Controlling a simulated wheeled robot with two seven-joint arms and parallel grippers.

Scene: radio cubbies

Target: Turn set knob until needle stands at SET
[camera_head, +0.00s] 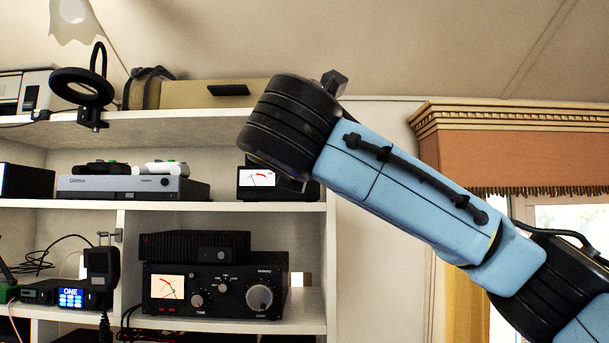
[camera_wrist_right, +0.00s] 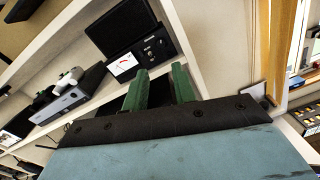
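A larger black radio (camera_head: 218,290) below has a lit dial (camera_head: 167,287) and several knobs. Dial markings are too small to read. My left gripper is not in view.
A grey console (camera_head: 130,187) stands left of the meter box on the same shelf. A tan case (camera_head: 215,93) and a black ring lamp (camera_head: 82,88) are on top. A small radio (camera_head: 72,297) sits lower left. A curtained window (camera_head: 540,150) is at right.

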